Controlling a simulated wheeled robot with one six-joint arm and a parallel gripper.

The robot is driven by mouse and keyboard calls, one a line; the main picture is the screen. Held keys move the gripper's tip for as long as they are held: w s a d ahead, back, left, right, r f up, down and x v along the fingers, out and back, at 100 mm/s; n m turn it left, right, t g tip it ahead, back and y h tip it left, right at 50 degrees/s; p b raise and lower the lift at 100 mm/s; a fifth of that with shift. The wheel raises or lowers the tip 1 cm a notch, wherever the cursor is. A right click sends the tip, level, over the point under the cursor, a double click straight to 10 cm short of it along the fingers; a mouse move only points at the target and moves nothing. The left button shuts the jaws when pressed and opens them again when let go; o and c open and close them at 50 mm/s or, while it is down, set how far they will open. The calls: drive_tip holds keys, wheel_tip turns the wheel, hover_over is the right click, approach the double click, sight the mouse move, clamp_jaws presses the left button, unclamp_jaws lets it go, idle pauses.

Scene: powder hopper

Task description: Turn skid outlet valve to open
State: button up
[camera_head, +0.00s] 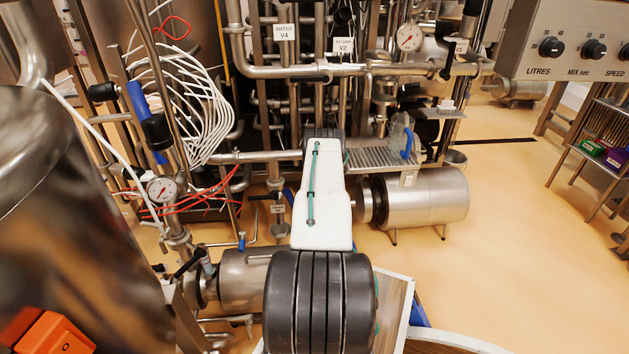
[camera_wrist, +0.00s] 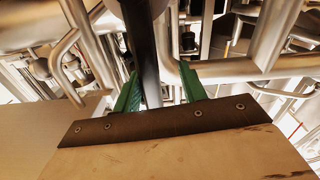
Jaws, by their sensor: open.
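In the wrist view my gripper (camera_wrist: 160,74) is open, with its two green fingers apart. A dark, bar-like part (camera_wrist: 143,45) runs down between the fingers in the picture. I cannot tell whether it touches either finger, or whether it is the skid outlet valve's handle. In the head view my own arm hides the gripper. Pipework with tags reading WATER V4 (camera_head: 284,32) and RETURN V2 (camera_head: 343,46) stands behind the arm. I cannot tell which valve is the skid outlet valve.
A steel motor-like cylinder (camera_head: 425,198) stands right of my arm. A large steel vessel (camera_head: 50,190) fills the left side. White hoses (camera_head: 205,110) and red cables hang at the left. A control panel (camera_head: 560,40) is at the upper right. The floor (camera_head: 520,250) at right is clear.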

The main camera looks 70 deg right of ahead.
drive_tip(key=v, duration=0.8)
drive_tip(key=shift+d, duration=0.1)
idle(0.3)
